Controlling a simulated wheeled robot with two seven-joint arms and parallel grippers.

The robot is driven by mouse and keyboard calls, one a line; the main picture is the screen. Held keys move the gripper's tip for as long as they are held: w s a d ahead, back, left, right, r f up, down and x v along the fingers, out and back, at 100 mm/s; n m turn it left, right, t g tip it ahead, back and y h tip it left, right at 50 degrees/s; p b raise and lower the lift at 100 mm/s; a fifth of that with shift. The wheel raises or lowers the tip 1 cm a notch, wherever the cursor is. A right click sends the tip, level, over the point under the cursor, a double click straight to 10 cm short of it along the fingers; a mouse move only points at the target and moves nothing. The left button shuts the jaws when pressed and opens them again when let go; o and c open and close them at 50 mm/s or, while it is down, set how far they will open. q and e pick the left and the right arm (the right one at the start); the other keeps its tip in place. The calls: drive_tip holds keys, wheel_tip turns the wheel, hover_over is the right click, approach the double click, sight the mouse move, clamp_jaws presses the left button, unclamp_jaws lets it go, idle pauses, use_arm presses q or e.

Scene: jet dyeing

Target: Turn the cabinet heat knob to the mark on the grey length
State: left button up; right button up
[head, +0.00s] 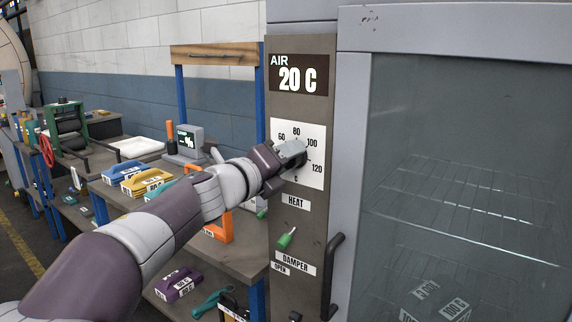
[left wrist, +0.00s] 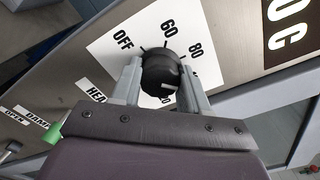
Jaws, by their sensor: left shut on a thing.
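The black heat knob (left wrist: 160,75) sits on a white dial plate (head: 313,178) marked OFF, 60, 80, 100 and 120. My left gripper (head: 292,154) is shut on the knob; in the left wrist view its fingers (left wrist: 160,85) lie on either side. A pale line shows on the knob's lower right, but a finger hides part of the scale, so I cannot tell its exact setting. In the head view the gripper mostly hides the knob. A grey folded length (head: 437,303) lies behind the cabinet glass, with labels reading 5 min and 100 C. My right gripper is not in view.
The AIR display (head: 299,77) reads 20 C. A green-handled damper lever (head: 287,238) and the dark door handle (head: 333,272) are below the dial.

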use_arm(q)
drive_tip(key=shift+r+m, duration=0.1)
drive_tip(key=shift+m, duration=0.4)
drive_tip(key=shift+r, duration=0.2)
drive_tip(key=o, duration=1)
drive_tip(key=shift+a, duration=0.1)
drive_tip(key=shift+o, duration=0.2)
drive_tip(key=shift+f, duration=0.15)
drive_tip(key=b+v, duration=0.1)
drive_tip(key=v, duration=1.1)
drive_tip(key=shift+s+a, duration=0.2)
drive_tip(key=shift+s, duration=0.05)
